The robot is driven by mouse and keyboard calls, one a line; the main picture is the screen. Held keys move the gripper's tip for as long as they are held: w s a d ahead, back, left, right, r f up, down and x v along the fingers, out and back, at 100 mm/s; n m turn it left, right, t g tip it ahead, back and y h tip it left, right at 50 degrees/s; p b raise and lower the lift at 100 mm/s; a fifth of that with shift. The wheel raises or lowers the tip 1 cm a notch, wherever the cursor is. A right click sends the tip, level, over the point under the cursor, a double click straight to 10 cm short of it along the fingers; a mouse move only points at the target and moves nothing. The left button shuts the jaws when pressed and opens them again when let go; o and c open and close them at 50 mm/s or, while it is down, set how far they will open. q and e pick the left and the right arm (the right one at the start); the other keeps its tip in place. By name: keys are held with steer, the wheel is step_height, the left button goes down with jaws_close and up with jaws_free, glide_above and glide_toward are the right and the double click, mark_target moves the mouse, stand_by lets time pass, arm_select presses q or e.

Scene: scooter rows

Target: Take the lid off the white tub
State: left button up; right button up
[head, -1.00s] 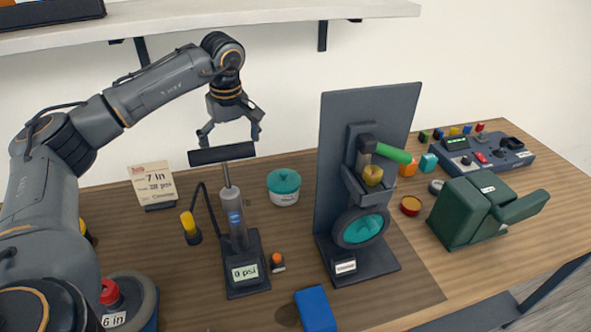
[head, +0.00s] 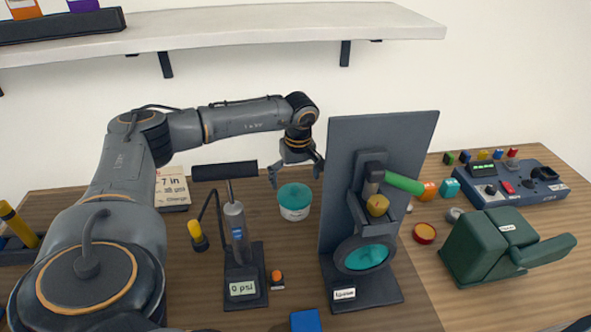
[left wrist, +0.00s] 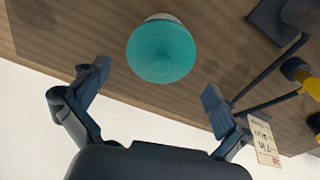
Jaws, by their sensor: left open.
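The white tub (head: 295,213) stands on the wooden table, between the pump and the tall dark panel. Its teal lid (head: 294,195) is on top; in the left wrist view the round lid (left wrist: 161,51) is seen from above with a small knob and hides most of the tub. My left gripper (head: 296,178) is open and empty, just above the tub in the head view. In the left wrist view the lid lies beyond the fingertips (left wrist: 153,82), near the middle of the gap, with no contact visible. My right gripper is not in view.
The black pump (head: 238,225) with its T-handle stands left of the tub. The dark upright panel (head: 345,190) is close on the right. A card (head: 172,190) stands at the back left. A shelf (head: 230,38) hangs above.

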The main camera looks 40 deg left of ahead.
mark_target(295, 189)
arm_select(q)
step_height(295, 189, down, 2)
steer(key=shift+a+f+p, duration=0.15)
steer(key=shift+f+p, duration=0.05)
steer(key=shift+p, duration=0.2)
steer(key=shift+f, duration=0.5)
steer(key=c, duration=1.1)
steer(key=shift+s, duration=0.1)
steer(key=c, duration=1)
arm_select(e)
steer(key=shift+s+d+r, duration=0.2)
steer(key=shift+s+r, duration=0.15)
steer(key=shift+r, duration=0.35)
